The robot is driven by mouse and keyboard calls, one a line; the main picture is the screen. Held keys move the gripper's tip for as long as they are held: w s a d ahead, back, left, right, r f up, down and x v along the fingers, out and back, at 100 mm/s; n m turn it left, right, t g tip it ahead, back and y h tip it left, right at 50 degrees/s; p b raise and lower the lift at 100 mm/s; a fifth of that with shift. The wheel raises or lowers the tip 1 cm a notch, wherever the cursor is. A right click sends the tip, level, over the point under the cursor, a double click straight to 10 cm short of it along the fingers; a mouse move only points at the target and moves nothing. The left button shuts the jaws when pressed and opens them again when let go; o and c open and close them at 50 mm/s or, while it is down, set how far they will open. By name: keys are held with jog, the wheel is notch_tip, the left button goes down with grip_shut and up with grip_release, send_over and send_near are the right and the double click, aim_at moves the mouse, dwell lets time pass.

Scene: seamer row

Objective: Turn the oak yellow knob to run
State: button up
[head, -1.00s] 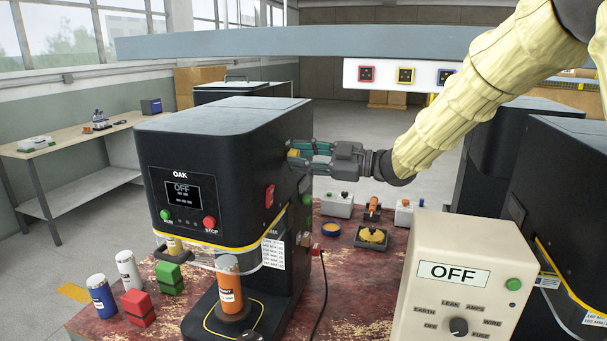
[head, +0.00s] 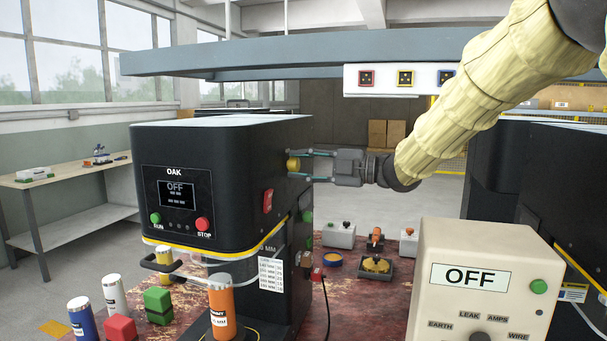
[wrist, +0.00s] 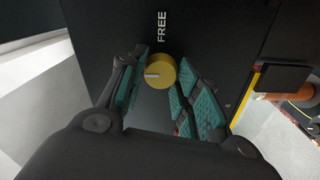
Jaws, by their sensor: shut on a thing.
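The OAK machine (head: 222,180) is a black box with a screen reading OFF. The yellow knob (head: 293,164) sits on its right side face. In the wrist view the knob (wrist: 161,70) is round, with a pale pointer mark toward the left of the picture. The word FREE is printed beside it; no other position label is readable there. My gripper (head: 303,165) reaches in from the right, its teal-padded fingers on either side of the knob, shut on it. Part of the knob is hidden by the fingers in the head view.
A red switch (head: 268,201) is on the same face, below the knob. A beige tester (head: 482,250) reading OFF stands front right. A grey overhead beam (head: 250,60) runs above the machine. Cans and red and green blocks stand at front left.

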dwell(0.5)
jog(key=o, duration=1)
jog(key=v, duration=1.2)
